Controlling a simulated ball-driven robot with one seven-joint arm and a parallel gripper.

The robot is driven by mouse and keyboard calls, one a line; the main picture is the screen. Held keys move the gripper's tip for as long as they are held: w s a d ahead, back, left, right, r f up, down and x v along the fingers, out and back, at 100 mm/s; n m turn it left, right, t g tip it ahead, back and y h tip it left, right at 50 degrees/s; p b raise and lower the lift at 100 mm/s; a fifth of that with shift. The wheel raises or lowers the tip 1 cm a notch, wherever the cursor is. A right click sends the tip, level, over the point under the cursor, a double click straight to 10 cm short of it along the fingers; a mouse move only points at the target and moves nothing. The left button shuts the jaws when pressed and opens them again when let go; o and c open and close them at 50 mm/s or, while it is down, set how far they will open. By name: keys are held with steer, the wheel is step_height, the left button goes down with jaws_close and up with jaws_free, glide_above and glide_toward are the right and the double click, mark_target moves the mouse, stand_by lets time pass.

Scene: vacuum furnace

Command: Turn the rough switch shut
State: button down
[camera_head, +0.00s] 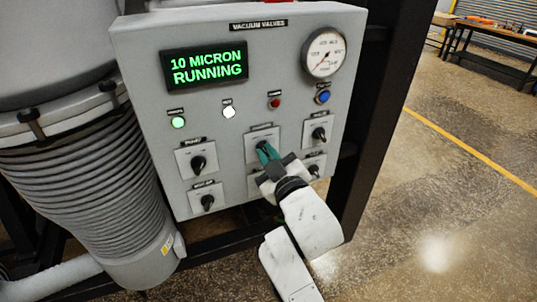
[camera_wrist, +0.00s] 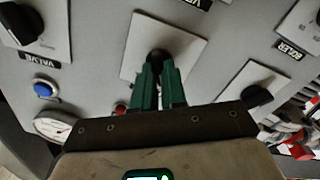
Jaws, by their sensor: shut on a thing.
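The grey control panel headed VACUUM VALVES (camera_head: 225,110) carries several black rotary switches on pale square plates. My gripper (camera_head: 267,153) is at the upper middle switch (camera_head: 252,148), its green fingers covering most of the knob. The label above this switch is too small to read, so I cannot tell from it whether this is the rough switch. In the wrist view, the green fingers of my gripper (camera_wrist: 159,82) are shut on the black knob (camera_wrist: 156,55) in the middle of its plate. The knob's pointer direction is hidden.
Other switches sit close by at left (camera_head: 198,163) and right (camera_head: 319,134). A display (camera_head: 205,66) reads 10 MICRON RUNNING. A gauge (camera_head: 324,52) and coloured buttons are above. A ribbed grey hose (camera_head: 85,175) stands left; open floor lies right.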

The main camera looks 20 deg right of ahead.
steer(key=c, duration=1.2)
jaws_free()
steer(key=shift+s, duration=0.1)
steer(key=s+b, duration=0.2)
steer(key=s, duration=0.8)
steer(key=shift+s, duration=0.3)
steer(key=s+d+f+m+g+h, duration=0.1)
steer(key=s+d+f+m+g, duration=0.2)
steer(key=f, duration=0.6)
steer(key=s+d+f+m+g, duration=0.1)
steer(key=s+d+f+g, duration=0.4)
steer(key=f, duration=0.5)
steer(key=s+f+m+g, duration=0.1)
steer(key=s+f+g, duration=0.2)
steer(key=s, duration=0.3)
steer(key=s+f+m+g, duration=0.1)
steer(key=s+f+g, duration=0.2)
steer(key=s, duration=0.4)
steer(key=s+f+g, duration=0.3)
steer(key=s+f, duration=0.2)
steer(key=s, duration=0.1)
steer(key=shift+s+d+m+y, duration=0.2)
steer(key=shift+m+y, duration=0.2)
